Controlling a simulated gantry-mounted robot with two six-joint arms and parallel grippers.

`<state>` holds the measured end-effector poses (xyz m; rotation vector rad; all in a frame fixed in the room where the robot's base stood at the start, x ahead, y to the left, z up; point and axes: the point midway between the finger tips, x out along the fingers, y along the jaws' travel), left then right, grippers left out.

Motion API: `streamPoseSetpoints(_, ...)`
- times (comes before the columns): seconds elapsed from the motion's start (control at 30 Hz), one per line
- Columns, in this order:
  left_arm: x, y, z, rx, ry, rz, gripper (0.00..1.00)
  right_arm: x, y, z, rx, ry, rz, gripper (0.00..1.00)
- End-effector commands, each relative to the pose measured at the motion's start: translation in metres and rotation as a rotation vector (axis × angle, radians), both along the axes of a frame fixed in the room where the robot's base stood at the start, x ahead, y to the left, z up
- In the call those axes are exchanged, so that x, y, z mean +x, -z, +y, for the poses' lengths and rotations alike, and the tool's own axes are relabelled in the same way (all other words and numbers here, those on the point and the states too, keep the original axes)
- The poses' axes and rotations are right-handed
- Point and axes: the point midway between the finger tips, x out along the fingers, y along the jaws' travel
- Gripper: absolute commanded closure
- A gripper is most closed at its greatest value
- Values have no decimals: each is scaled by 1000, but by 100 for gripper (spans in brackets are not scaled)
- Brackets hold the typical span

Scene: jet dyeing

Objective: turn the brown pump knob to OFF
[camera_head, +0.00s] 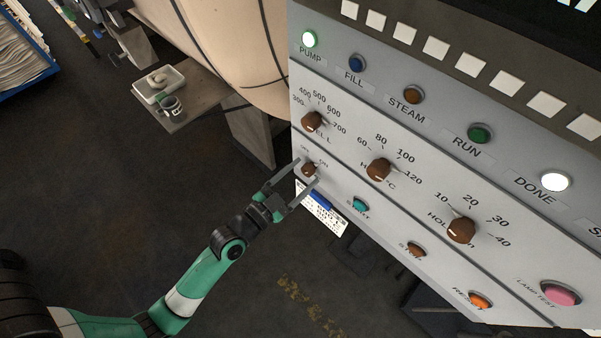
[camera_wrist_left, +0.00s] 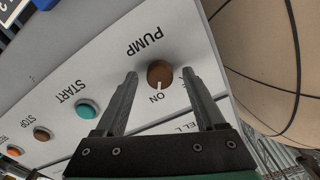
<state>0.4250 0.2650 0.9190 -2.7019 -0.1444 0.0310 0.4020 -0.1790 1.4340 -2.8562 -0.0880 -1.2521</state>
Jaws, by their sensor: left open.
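The brown pump knob (camera_head: 309,168) sits at the lower left of the grey control panel, with OFF and ON printed near it. In the left wrist view the knob (camera_wrist_left: 160,73) shows a white mark pointing toward the word ON. My left gripper (camera_head: 306,173) is open at the knob. In the left wrist view its fingers (camera_wrist_left: 159,77) stand on either side of the knob, with gaps visible between them and it. My right gripper is in neither view.
Open floor lies left of the panel.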

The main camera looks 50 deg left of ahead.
Motion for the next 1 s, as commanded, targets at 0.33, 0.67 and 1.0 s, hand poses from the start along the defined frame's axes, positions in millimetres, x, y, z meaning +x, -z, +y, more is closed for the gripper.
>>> streamPoseSetpoints(0.33, 0, 0, 0, 0, 0, 0, 55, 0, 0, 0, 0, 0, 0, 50)
streamPoseSetpoints(0.67, 0, 0, 0, 0, 0, 0, 100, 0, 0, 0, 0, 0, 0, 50)
streamPoseSetpoints(1.0, 0, 0, 0, -45, 1, -4, 100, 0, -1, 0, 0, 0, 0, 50)
